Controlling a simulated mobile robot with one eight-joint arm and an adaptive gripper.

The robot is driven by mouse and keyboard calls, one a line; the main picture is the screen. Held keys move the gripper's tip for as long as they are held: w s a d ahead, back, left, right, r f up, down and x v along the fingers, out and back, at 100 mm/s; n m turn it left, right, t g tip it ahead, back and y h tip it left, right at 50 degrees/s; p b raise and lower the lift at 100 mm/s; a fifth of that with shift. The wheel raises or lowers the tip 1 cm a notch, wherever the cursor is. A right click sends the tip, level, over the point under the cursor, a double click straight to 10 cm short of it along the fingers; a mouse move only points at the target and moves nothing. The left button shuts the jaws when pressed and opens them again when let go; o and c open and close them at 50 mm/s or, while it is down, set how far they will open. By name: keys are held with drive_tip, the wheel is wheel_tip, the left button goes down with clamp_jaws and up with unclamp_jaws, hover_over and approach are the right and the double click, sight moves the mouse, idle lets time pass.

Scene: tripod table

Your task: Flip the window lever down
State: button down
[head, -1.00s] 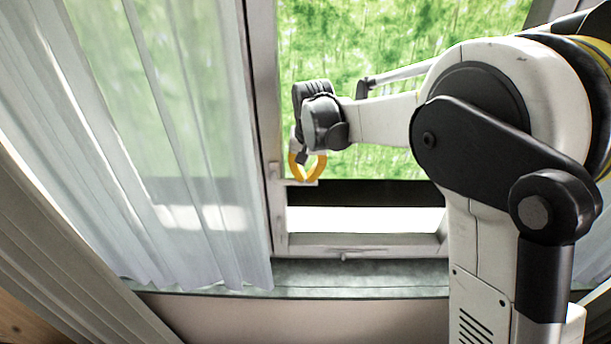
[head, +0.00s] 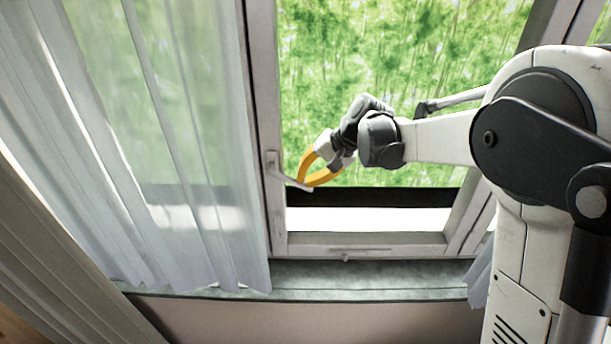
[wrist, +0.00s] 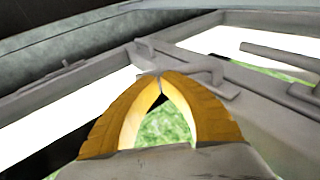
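The window lever (head: 274,166) is a light grey handle on the left upright of the window frame. Its arm points right and slopes slightly down in the head view. The lever also shows in the wrist view (wrist: 208,68), just beyond my fingertips. My gripper (head: 304,185) has yellow fingers that come in from the upper right, with their tips at the lever's free end. In the wrist view the yellow fingertips (wrist: 160,74) meet, with an empty gap lower between the fingers. I see nothing held between them. Whether the tips touch the lever is unclear.
A sheer white curtain (head: 180,200) hangs close on the left of the lever. The window's bottom rail (head: 365,243) and the sill (head: 330,278) lie below. Green foliage shows through the glass. The space just below the lever looks clear.

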sight(302, 187)
drive_tip(key=f+y+b, duration=0.2)
drive_tip(key=a+f+y+b, duration=0.1)
drive_tip(key=b, duration=0.2)
drive_tip(key=shift+f+y+b, duration=0.35)
drive_tip(key=shift+y, duration=0.05)
drive_tip(key=a+f+m+t+y+b, duration=0.1)
drive_tip(key=a+y+b, duration=0.4)
drive_tip(key=b, duration=0.5)
drive_tip(key=shift+w+a+f+y+b, duration=0.2)
drive_tip(key=shift+f+y+b, duration=0.15)
drive_tip(key=shift+f+y, duration=0.5)
